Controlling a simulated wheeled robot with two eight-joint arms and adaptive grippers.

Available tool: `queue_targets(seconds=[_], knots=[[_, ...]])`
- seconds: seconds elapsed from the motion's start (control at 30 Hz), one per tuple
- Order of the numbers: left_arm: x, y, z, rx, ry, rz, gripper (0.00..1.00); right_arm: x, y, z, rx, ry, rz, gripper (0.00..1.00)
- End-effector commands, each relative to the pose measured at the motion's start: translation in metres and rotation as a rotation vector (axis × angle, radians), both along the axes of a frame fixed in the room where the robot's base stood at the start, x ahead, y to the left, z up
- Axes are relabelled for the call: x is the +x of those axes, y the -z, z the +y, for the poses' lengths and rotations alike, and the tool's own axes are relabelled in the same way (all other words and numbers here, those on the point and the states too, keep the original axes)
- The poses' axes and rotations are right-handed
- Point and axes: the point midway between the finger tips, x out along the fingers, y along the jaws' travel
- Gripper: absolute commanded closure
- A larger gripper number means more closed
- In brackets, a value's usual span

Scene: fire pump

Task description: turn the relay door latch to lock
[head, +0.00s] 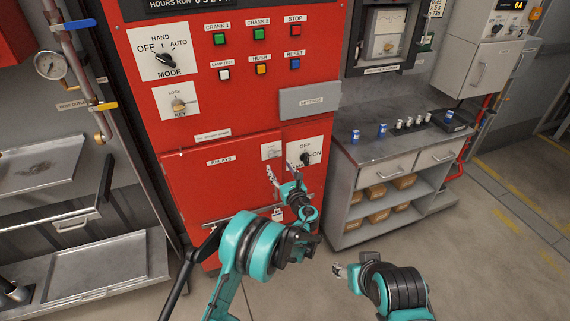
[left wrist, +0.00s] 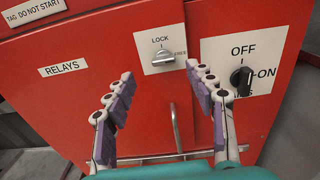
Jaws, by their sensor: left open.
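The relay door (head: 205,185) is the red panel labelled RELAYS, low on the red cabinet; it also shows in the left wrist view (left wrist: 60,105). The latch (left wrist: 163,57) is a small grey knob on a white plate at the door's upper right, with LOCK printed above it. Its grip lies roughly sideways, not up toward LOCK. In the head view the latch (head: 271,153) is small. My left gripper (head: 281,168) is open and empty in front of the door, its fingertips (left wrist: 158,70) just below and either side of the latch. My right gripper (head: 340,271) is low, away from the cabinet.
A black OFF/ON rotary switch (left wrist: 241,77) sits close right of the latch, near my right-hand finger. A metal door handle (left wrist: 175,128) is below. A grey workbench (head: 400,160) with small blue and white items stands right; the floor before it is clear.

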Motion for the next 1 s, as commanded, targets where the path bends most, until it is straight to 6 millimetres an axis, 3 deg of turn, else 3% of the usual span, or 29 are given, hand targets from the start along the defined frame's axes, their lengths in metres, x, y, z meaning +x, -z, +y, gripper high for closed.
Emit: queue_targets(seconds=[0.17,0.6,0.93,1.0], knots=[[0.011,0.006,-0.001,0.036,0.006,-0.003,0.45,0.0,0.004,0.0,0.0,0.0,0.0,0.48],[0.07,0.006,0.019,0.03,0.006,-0.003,0.45,0.0,0.023,0.0,0.0,0.0,0.0,0.48],[0.075,0.004,0.02,0.029,0.006,-0.002,0.45,0.0,0.023,0.0,0.0,0.0,0.0,0.48],[0.074,0.004,0.02,0.029,0.006,-0.002,0.61,0.0,0.023,0.0,0.0,0.0,0.0,0.48]])
